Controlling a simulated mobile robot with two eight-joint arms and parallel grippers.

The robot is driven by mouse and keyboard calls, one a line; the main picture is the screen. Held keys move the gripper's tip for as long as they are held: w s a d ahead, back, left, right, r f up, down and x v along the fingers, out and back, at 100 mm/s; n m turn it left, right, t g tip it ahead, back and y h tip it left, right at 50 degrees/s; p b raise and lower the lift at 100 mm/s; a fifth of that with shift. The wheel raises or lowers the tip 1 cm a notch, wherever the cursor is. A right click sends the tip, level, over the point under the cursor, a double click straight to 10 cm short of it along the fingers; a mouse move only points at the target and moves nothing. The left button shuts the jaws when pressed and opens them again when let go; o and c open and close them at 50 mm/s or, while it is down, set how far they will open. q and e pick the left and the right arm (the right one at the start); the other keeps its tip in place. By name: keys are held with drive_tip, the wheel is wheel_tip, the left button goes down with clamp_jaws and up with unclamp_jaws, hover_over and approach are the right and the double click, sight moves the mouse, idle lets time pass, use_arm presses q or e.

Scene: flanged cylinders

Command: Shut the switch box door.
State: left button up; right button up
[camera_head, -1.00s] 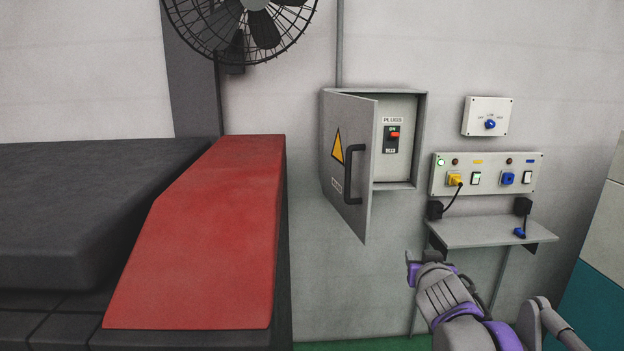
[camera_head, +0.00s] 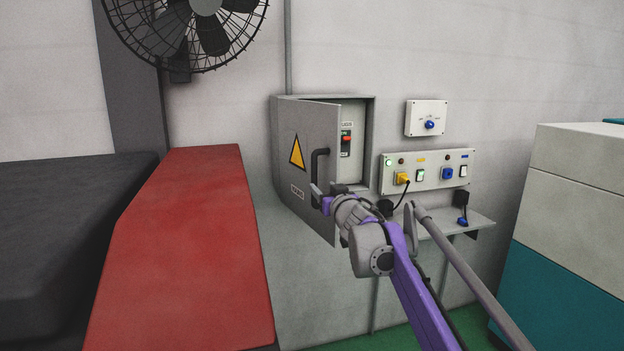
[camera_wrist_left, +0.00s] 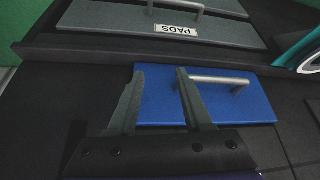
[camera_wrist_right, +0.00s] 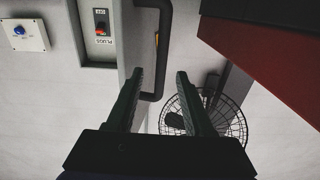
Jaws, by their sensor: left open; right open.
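The grey switch box (camera_head: 366,140) is on the wall, its door (camera_head: 290,165) standing partly open toward me. The door bears a yellow warning triangle and a dark bar handle (camera_head: 319,170). Inside the box is a red-topped switch (camera_head: 346,140). My right gripper (camera_head: 327,190) is at the door's free edge, near the lower end of the handle. In the right wrist view the handle (camera_wrist_right: 163,50) lies ahead of the open, empty fingers (camera_wrist_right: 160,95); contact cannot be told. My left gripper (camera_wrist_left: 160,90) is open and empty, above a blue drawer front.
A socket panel (camera_head: 450,176) and a small shelf (camera_head: 470,222) are right of the box. A red sloped block (camera_head: 180,240) stands at left and a fan (camera_head: 200,30) is above. A blue panel with a handle (camera_wrist_left: 240,100) is under my left gripper.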

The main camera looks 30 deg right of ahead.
sight(315, 181)
drive_tip(key=p+x, duration=0.1)
drive_tip(key=x, duration=0.5)
drive_tip(key=shift+w+r, duration=0.1)
drive_tip(key=shift+r, duration=0.05)
use_arm(q)
drive_tip(key=shift+w+r+p, duration=0.25)
drive_tip(key=shift+w+r, duration=0.1)
drive_tip(key=shift+r, duration=0.4)
drive_tip(key=shift+w+r+p, duration=0.2)
drive_tip(key=shift+w+r, duration=0.15)
drive_tip(key=shift+r, duration=0.4)
use_arm(e)
drive_tip(key=shift+x, duration=0.75)
drive_tip(key=shift+a, duration=0.1)
clamp_jaws()
